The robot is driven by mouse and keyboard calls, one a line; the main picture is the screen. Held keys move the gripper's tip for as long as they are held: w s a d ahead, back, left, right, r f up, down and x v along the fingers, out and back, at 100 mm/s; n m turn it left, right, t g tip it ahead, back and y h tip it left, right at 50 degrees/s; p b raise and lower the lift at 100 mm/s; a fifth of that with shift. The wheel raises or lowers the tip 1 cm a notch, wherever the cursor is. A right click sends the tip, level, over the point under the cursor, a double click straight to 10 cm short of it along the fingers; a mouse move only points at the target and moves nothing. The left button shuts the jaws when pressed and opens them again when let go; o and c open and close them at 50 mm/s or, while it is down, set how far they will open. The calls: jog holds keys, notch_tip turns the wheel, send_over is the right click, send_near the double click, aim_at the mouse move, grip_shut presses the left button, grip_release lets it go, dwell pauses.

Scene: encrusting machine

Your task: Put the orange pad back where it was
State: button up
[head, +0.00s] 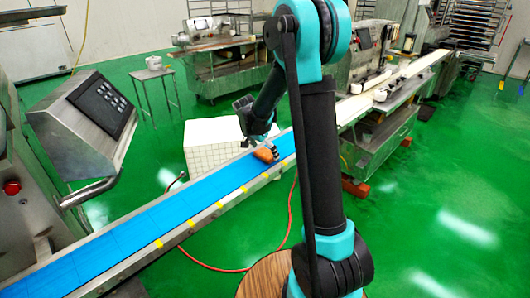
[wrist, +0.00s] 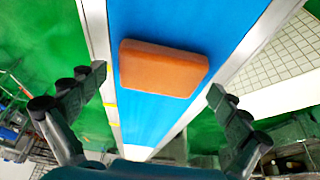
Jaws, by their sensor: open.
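The orange pad (wrist: 163,68) lies flat on the blue conveyor belt (wrist: 160,128), seen in the wrist view between my gripper's two spread fingers. In the head view the orange pad (head: 265,154) is on the far part of the blue belt (head: 170,213), just under my gripper (head: 266,147). My gripper (wrist: 158,92) is open in the wrist view, one finger on each side of the pad, with gaps between fingers and pad. In the head view my gripper is small and partly overlaps the pad.
A white tiled block (head: 212,142) stands on the floor behind the belt. A control box (head: 90,120) with a red button (head: 12,187) nearby is at the left. Metal machines (head: 385,125) stand at the right end of the belt. The belt left of the pad is clear.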

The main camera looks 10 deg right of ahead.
jog(key=v, duration=1.2)
jog(key=s+d+f+n+y, duration=0.2)
jog(key=s+d+f+n, duration=0.2)
jog(key=s, duration=0.9)
jog(key=s+d+f+n+t+y, duration=0.1)
jog(key=s+d+f+n, duration=0.3)
jog(key=s, duration=1)
notch_tip(320, 180, down, 3)
jog(key=n, duration=0.2)
jog(key=shift+s+f+n+y, duration=0.2)
jog(key=shift+f+n+y, duration=0.05)
jog(key=shift+n+y, duration=0.15)
jog(key=shift+d, duration=0.15)
